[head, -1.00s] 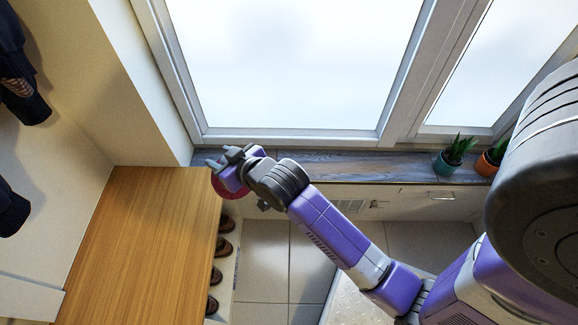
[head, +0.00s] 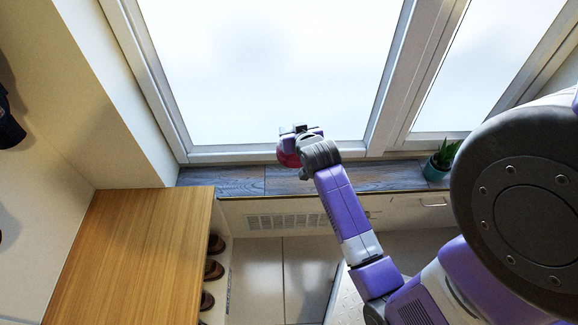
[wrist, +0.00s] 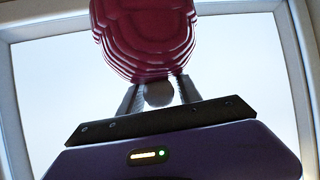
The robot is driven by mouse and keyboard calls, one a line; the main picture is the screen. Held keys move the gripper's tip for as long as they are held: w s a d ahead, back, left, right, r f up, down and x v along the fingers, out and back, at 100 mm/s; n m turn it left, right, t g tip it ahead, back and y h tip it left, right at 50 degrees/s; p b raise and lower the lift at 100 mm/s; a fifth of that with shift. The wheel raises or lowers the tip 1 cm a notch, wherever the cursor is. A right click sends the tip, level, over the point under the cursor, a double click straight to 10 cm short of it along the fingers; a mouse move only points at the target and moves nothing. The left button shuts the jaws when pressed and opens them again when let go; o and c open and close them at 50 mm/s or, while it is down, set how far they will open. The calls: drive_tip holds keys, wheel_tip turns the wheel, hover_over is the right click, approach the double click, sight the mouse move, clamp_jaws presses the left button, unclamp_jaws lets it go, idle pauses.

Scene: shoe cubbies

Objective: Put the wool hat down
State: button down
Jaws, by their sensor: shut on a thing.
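The wool hat (wrist: 148,38) is dark red and ribbed. It fills the top middle of the wrist view, between the two fingers of my gripper (wrist: 158,85), which is shut on it. In the head view the hat shows as a small red patch (head: 288,153) beside my gripper (head: 300,130). My gripper and the hat appear in front of the lower part of the window, above the dark wooden sill. Most of the hat is hidden by my wrist in the head view.
The dark wooden window sill (head: 235,181) has bare room left of the hat.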

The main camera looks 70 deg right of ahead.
wheel_tip(320, 180, down, 13)
drive_tip(key=b, duration=0.4)
drive_tip(key=shift+f, duration=0.15)
drive_tip(key=shift+a+f, duration=0.1)
drive_tip(key=shift+f, duration=0.4)
drive_tip(key=c, duration=0.8)
unclamp_jaws()
